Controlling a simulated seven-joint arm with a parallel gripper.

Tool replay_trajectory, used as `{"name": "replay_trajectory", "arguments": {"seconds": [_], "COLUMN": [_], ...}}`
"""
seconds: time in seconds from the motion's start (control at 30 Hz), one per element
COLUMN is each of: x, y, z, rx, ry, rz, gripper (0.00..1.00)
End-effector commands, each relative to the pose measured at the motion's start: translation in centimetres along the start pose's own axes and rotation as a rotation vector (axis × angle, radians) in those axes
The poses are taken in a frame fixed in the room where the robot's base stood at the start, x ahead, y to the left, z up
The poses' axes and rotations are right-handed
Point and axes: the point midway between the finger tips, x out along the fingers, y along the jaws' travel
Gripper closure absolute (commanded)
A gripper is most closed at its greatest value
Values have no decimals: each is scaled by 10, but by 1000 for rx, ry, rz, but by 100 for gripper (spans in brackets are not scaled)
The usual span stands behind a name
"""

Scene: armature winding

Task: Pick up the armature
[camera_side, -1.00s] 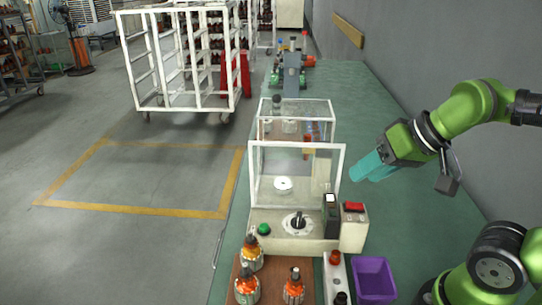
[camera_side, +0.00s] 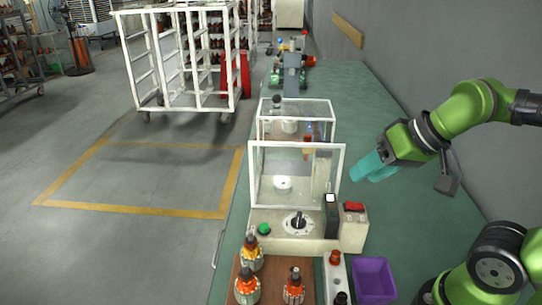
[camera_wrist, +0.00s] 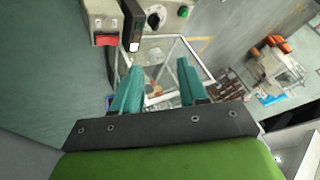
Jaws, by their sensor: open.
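One armature (camera_side: 251,254) is at the back left, one armature (camera_side: 246,285) at the front left, and one armature (camera_side: 293,288) at the front right. My gripper (camera_side: 364,171), with teal fingers, is up in the air right of the winding machine, well behind and above the armatures. In the wrist view my gripper (camera_wrist: 159,75) is open, with nothing between its fingers. I cannot make out the armatures on the board in the wrist view.
The winding machine (camera_side: 265,217) with its clear framed guard stands behind the board. A box with a red switch (camera_side: 354,207) is at its right. A purple bin (camera_side: 373,281) stands right of a white strip (camera_side: 326,290). The bench right of the machine is mostly clear.

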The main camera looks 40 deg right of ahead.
Motion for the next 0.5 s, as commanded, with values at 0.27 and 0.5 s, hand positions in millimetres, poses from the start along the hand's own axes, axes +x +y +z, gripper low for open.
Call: {"name": "replay_trajectory", "arguments": {"seconds": [0.27, 0.5], "x": [0, 4], "y": [0, -4], "z": [0, 4], "rx": [0, -18], "ry": [0, -22], "rz": [0, -7], "gripper": [43, 43]}}
